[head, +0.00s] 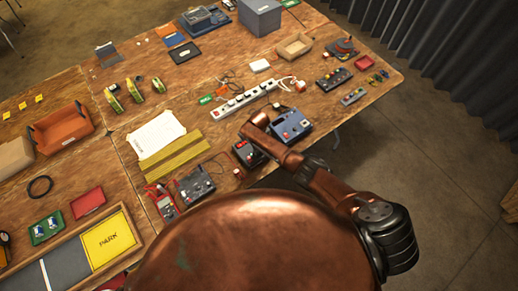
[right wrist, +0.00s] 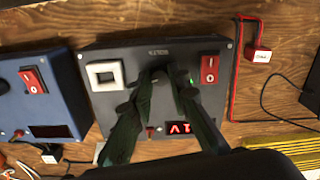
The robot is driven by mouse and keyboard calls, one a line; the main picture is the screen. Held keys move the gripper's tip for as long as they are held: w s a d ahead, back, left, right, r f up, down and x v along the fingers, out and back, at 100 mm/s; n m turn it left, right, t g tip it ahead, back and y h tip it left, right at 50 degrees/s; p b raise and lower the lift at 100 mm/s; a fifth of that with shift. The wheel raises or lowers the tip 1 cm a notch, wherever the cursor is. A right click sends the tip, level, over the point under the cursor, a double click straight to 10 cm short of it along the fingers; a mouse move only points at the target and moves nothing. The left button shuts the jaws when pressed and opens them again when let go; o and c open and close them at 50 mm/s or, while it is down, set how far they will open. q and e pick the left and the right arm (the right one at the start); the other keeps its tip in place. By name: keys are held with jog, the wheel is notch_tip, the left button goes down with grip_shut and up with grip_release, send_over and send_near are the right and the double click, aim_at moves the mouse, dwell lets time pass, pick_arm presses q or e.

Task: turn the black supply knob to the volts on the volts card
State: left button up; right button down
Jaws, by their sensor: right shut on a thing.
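The grey supply box (right wrist: 115,65) sits in the middle of the right wrist view. It has a red rocker switch (right wrist: 209,69), a white square frame and a lit red display (right wrist: 180,128) whose digits I cannot read for sure. In the head view the supply (head: 244,156) is partly covered by my right arm. My right gripper (right wrist: 168,76) is down at its face, its two dark green fingers shut on the black knob, which they mostly hide.
A blue supply box (head: 290,125) stands close beside the grey one. A white power strip (head: 243,98) lies behind them, yellow strips (head: 175,158) to the left and a black device (head: 193,184) nearer left. The table's right edge is close.

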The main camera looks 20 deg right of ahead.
jog(key=shift+m+p, duration=0.35)
jog(key=shift+m, duration=1.15)
jog(key=c, duration=1.8)
grip_release()
jog(key=shift+r, duration=0.1)
notch_tip(320, 180, up, 12)
jog(key=shift+f, duration=0.1)
